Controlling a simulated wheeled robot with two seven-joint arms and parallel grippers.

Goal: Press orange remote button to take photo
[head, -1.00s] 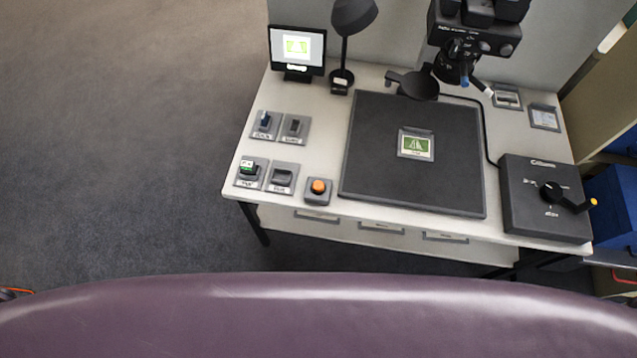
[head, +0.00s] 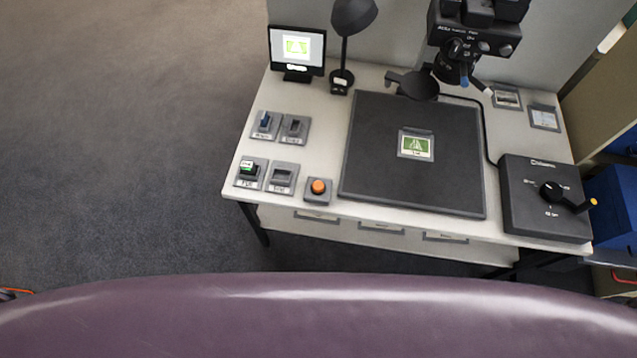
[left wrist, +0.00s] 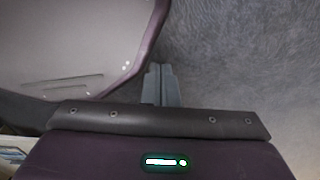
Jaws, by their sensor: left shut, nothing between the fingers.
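In the head view the orange remote button (head: 318,186) sits in a small grey housing near the front edge of the white table, left of the black copy board. Nothing touches it. A camera (head: 466,40) hangs on its stand above the back of the board (head: 375,185). A small green picture card (head: 416,146) lies on the board. The monitor (head: 297,49) at the back left shows a similar green picture. My left gripper (left wrist: 161,70) shows only in the left wrist view, shut and empty, above the carpet. My right gripper is in neither view.
Holders with small items (head: 265,124) stand left of the board. A black lamp (head: 353,18) is at the back. A black control box (head: 546,200) with a lever is at the front right. Open carpet (head: 120,170) lies left of the table.

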